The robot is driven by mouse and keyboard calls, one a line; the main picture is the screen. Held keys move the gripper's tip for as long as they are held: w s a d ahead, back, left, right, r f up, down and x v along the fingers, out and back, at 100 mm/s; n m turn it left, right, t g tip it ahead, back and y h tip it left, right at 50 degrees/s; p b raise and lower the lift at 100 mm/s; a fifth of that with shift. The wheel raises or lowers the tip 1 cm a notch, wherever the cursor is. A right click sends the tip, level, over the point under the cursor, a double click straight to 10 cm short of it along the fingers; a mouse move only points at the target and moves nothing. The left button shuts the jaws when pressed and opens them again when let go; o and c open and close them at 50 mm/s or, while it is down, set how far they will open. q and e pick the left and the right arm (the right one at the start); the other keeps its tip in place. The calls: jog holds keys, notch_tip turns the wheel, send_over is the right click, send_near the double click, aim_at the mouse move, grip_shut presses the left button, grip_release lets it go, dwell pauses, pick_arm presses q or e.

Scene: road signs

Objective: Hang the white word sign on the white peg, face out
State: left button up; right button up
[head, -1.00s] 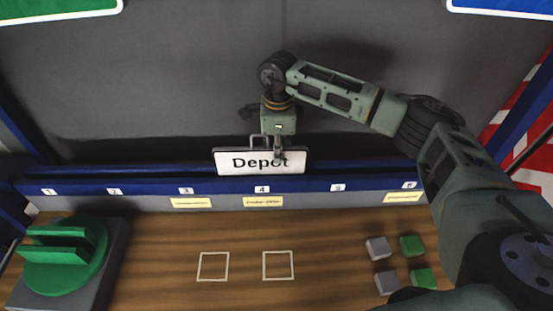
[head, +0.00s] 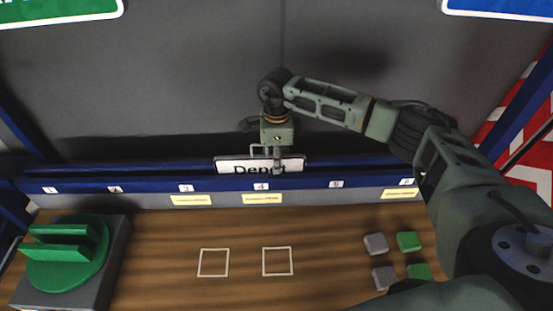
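The white word sign (head: 235,167) reads "Depot" in black. It stands at the blue rail, above the label 4, and its lower part is hidden behind the rail's front edge. A thin frame-like handle shows at its top edge. My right gripper (head: 277,158) is over the sign's middle, with a finger in front of its face. Whether the fingers are shut on the sign cannot be told. My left gripper is not in view. No white peg can be made out.
A green slotted holder (head: 65,255) stands at the left of the wooden table. Grey and green blocks (head: 409,241) lie at the right. Two white square outlines (head: 213,263) mark clear table. A dark panel (head: 180,80) rises behind.

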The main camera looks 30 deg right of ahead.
jog(key=shift+r+p, duration=0.15)
jog(key=shift+p, duration=0.35)
notch_tip(320, 180, up, 3)
jog(key=b, duration=0.4)
jog(key=shift+w+r, duration=0.15)
jog(key=shift+r, duration=0.05)
notch_tip(320, 180, up, 3)
jog(key=shift+f+b, duration=0.15)
jog(key=shift+b, duration=0.25)
jog(key=shift+d+r, duration=0.1)
jog(key=shift+r, duration=0.7)
